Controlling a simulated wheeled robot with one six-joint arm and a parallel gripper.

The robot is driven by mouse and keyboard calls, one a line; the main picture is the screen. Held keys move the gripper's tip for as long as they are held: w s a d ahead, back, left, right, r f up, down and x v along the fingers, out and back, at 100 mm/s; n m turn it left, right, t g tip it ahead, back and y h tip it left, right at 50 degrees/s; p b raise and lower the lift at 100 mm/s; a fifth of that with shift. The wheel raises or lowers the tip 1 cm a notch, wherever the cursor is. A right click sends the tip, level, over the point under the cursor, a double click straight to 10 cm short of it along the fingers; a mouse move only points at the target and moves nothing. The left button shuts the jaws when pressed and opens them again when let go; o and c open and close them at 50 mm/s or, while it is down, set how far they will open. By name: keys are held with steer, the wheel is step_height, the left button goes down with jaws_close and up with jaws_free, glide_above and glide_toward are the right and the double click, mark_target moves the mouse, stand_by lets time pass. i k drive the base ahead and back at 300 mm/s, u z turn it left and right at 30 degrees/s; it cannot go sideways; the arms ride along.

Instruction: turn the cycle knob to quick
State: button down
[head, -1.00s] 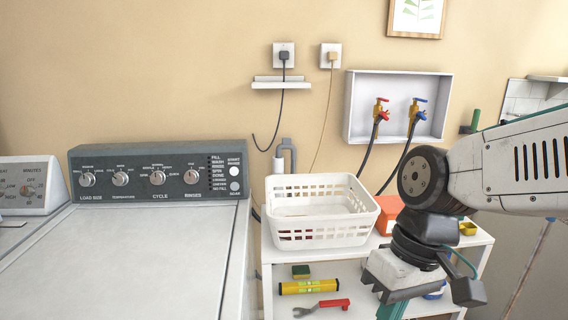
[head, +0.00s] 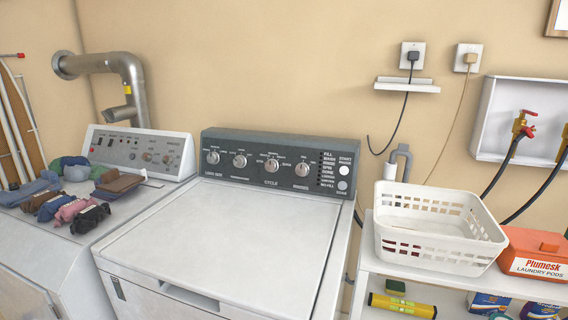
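The cycle knob (head: 271,165) is a round silver dial, third from the left on the washer's dark control panel (head: 256,160). The word CYCLE is printed below it. Small setting labels ring the knob but are too small to read, so I cannot tell which setting it points at. Similar knobs sit beside it: the load size knob (head: 213,157), the temperature knob (head: 239,161) and the rinses knob (head: 302,169). Nothing touches the cycle knob. My gripper is not in view.
The washer's white lid (head: 215,235) is shut and clear. A second machine (head: 140,150) at left has folded clothes (head: 118,181) on top. At right, a shelf (head: 368,262) bears a white basket (head: 436,228) and an orange laundry pods box (head: 535,254). Taps and hoses are beyond.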

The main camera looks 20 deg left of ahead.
mark_target(272, 165)
steer(key=u, duration=0.05)
steer(key=k, duration=0.5)
steer(key=u, duration=1.7)
steer(key=i, duration=1.25)
steer(key=z, duration=2.05)
